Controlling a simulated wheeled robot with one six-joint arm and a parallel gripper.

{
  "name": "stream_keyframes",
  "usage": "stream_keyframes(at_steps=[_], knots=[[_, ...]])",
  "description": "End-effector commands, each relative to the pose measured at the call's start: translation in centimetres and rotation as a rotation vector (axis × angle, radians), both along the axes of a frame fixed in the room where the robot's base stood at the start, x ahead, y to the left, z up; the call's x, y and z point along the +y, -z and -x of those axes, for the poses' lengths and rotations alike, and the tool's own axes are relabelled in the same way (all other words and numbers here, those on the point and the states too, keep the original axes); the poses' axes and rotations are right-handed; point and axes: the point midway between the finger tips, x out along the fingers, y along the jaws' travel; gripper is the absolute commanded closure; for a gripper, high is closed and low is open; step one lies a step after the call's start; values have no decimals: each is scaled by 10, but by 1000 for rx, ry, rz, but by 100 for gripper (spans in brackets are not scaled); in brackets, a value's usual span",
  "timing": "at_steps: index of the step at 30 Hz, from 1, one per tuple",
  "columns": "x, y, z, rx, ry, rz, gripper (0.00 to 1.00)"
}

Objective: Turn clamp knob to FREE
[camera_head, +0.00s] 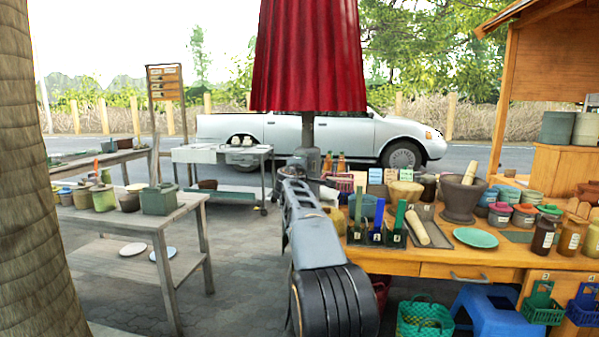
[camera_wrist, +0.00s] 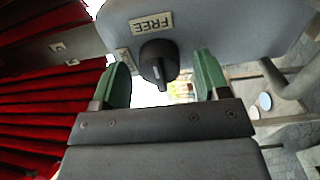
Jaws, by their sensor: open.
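The clamp knob (camera_wrist: 160,62) is a dark round knob with a raised grip bar and a pale pointer line, in the wrist view. It sits on a grey housing (camera_wrist: 215,30). A FREE label (camera_wrist: 151,24) appears upside down above the knob. A second small label (camera_wrist: 124,58) lies left of the knob, its text too small to read. My gripper (camera_wrist: 165,82) is open, its two green fingers on either side of the knob with gaps visible. I cannot tell how deep the knob lies between them. In the head view my arm hides the knob.
A red fabric umbrella (camera_head: 308,55) hangs around the pole, close to my gripper; its folds (camera_wrist: 50,110) fill the left of the wrist view. A wooden stall table (camera_head: 450,262) with a stone mortar (camera_head: 461,200) stands right. A grey side table (camera_head: 150,222) stands left, with paved floor between.

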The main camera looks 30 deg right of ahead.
Motion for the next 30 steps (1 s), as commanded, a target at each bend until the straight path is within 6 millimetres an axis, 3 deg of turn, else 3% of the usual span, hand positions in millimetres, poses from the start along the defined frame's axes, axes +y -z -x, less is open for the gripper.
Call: stream_keyframes(at_steps=[5,18,30], knots=[[13,2,14,-2,-1,1,31],[74,1,75,-2,-3,1,31],[95,0,98,0,0,0,31]])
